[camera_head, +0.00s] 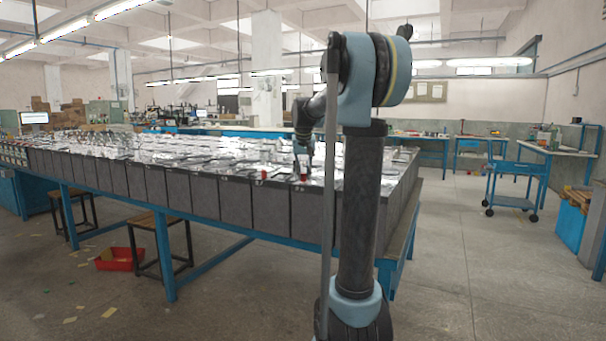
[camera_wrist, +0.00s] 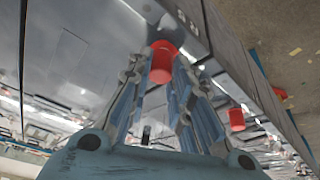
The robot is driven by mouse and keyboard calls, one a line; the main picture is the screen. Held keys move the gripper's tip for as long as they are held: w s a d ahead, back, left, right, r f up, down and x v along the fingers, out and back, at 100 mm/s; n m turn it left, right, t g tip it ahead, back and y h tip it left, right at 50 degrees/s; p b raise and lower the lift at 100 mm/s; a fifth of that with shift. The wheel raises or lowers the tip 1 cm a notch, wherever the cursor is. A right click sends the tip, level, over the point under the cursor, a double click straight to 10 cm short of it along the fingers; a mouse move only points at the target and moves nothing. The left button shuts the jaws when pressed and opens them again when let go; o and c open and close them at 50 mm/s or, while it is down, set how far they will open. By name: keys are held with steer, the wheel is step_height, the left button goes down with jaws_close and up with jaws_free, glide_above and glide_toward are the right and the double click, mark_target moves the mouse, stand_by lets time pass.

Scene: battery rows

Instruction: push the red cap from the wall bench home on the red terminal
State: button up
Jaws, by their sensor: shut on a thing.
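The red cap (camera_wrist: 162,62) is between my gripper's (camera_wrist: 160,78) fingertips in the wrist view, and the fingers are shut on it. In the head view my gripper (camera_head: 303,161) points down at the near edge of the battery rows, with the red cap (camera_head: 304,177) small at its tips. The cap is at the battery tops, but its underside and the terminal beneath are hidden. I cannot tell whether it is seated. A second red piece (camera_head: 263,175) stands on the battery edge to the left; a red piece also shows in the wrist view (camera_wrist: 236,119).
Dark grey batteries (camera_head: 235,203) stand in rows on a blue-framed bench (camera_head: 166,262). Stools (camera_head: 157,222) and a red bin (camera_head: 120,259) are below and in front. A blue trolley (camera_head: 512,183) stands at right, with open floor (camera_head: 470,260) between.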

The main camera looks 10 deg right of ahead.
steer(key=shift+f, duration=0.3)
stand_by(0.5)
steer(key=o, duration=1.4)
steer(key=shift+r, duration=3.5)
